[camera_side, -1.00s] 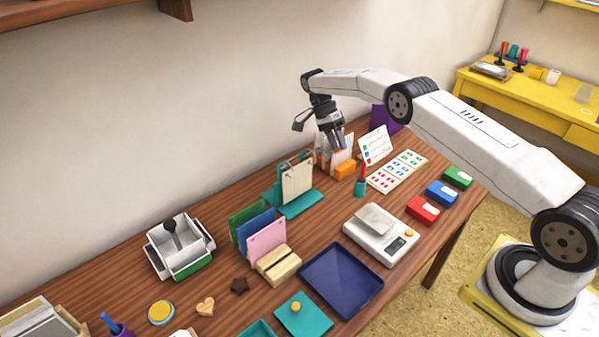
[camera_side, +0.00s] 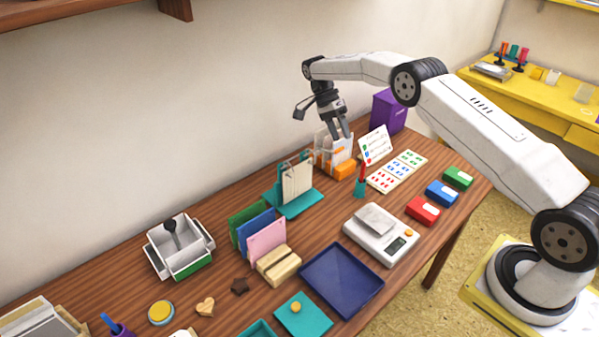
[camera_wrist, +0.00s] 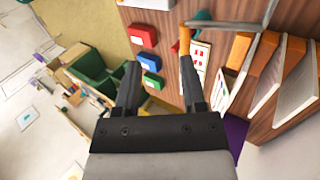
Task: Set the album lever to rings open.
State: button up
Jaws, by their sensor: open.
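A teal stand (camera_side: 300,203) holds upright cream pages (camera_side: 297,181) with small ring-like parts at the top. It looks like the album, but I cannot make out its lever or whether the rings are open or closed. My gripper (camera_side: 344,134) is to the right of it and higher, above an orange rack (camera_side: 345,171) with upright white cards (camera_side: 335,148). In the wrist view my gripper (camera_wrist: 160,63) has its two dark fingers apart with nothing held between them. Orange-and-white upright pieces (camera_wrist: 262,70) and a grey bar show at the right there.
A purple box (camera_side: 388,110) stands behind the rack. An instruction card (camera_side: 375,146), a sticker sheet (camera_side: 397,171), a teal cup with a red stick (camera_side: 361,186) and a scale (camera_side: 380,235) are close by. Red (camera_side: 422,210), blue and green inkpads line the right edge.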

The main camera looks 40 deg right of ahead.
jog(key=s+a+r, duration=0.2)
jog(key=s+r, duration=0.7)
jog(key=s, duration=0.4)
jog(key=shift+a, duration=0.3)
dwell(0.6)
jog(key=shift+s+r, duration=0.1)
jog(key=w+f+t, duration=0.1)
jog(key=w, duration=0.4)
jog(key=w+d+f+t, duration=0.1)
jog(key=w+f+t, duration=0.1)
jog(key=w, duration=0.2)
jog(key=w+d+f+t, duration=0.1)
jog(key=w+f, duration=0.1)
jog(key=w, duration=0.3)
jog(key=shift+w+d+f, duration=0.1)
jog(key=shift+w+d, duration=0.1)
jog(key=shift+w, duration=0.1)
jog(key=shift+f, duration=0.1)
jog(key=shift+x, duration=3.75)
jog(key=shift+w, duration=0.1)
